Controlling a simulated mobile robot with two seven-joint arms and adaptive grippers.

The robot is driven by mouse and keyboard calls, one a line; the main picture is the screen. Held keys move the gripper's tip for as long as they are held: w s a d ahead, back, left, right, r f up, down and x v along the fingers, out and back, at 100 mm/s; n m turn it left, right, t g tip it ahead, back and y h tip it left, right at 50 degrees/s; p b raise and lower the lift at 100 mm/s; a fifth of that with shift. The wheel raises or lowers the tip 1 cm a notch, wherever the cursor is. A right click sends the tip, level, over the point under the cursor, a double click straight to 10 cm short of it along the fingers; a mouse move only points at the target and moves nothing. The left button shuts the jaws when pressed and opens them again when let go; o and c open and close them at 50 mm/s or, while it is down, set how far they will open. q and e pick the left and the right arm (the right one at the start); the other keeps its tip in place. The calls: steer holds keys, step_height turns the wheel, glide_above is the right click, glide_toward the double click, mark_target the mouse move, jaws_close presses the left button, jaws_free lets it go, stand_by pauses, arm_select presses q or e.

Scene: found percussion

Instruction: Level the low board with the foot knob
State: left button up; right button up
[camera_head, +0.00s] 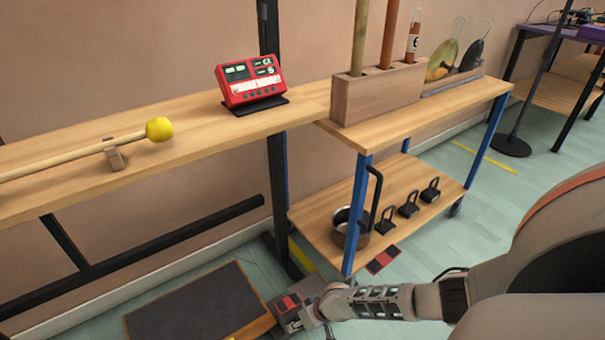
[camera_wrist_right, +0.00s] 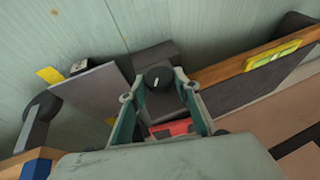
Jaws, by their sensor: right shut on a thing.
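The low board (camera_head: 195,308) lies near the floor at the bottom left of the head view, with a dark top and wooden edges. In the right wrist view its wooden edge (camera_wrist_right: 225,69) runs to the right, with a yellow spirit level (camera_wrist_right: 272,55) on it. The bubble is too small to read. The black foot knob (camera_wrist_right: 158,76) has a white mark and sits between my right fingertips. My right gripper (camera_head: 296,312), also in the right wrist view (camera_wrist_right: 158,92), is shut on the knob beside the board. My left gripper is out of view.
A wooden bench with a yellow-tipped mallet (camera_head: 159,129) and a red tuner-like device (camera_head: 250,80) stands above the board. A blue-legged cart (camera_head: 357,215) stands close beside my right arm; its lower shelf holds a pot (camera_head: 345,228) and black weights (camera_head: 408,205).

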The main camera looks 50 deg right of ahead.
steer(key=h+p, duration=0.2)
steer(key=p, duration=0.1)
steer(key=shift+w+a+r, duration=0.35)
steer(key=shift+a+r, duration=0.05)
steer(key=shift+s+a+f+n+g+h, duration=0.1)
steer(key=shift+s+f+n+g+h, duration=0.2)
steer(key=shift+h, duration=0.4)
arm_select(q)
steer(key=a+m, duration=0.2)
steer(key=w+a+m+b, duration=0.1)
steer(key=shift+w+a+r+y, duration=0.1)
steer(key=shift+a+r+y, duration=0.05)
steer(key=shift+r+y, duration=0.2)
arm_select(e)
steer(key=h, duration=0.3)
steer(key=shift+s+f+n+g, duration=0.1)
steer(key=shift+f+n+g, duration=0.2)
steer(key=shift+n+g, duration=0.1)
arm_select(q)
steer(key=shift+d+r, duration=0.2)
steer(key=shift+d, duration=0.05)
arm_select(e)
steer(key=shift+r, duration=0.1)
steer(key=o, duration=1.1)
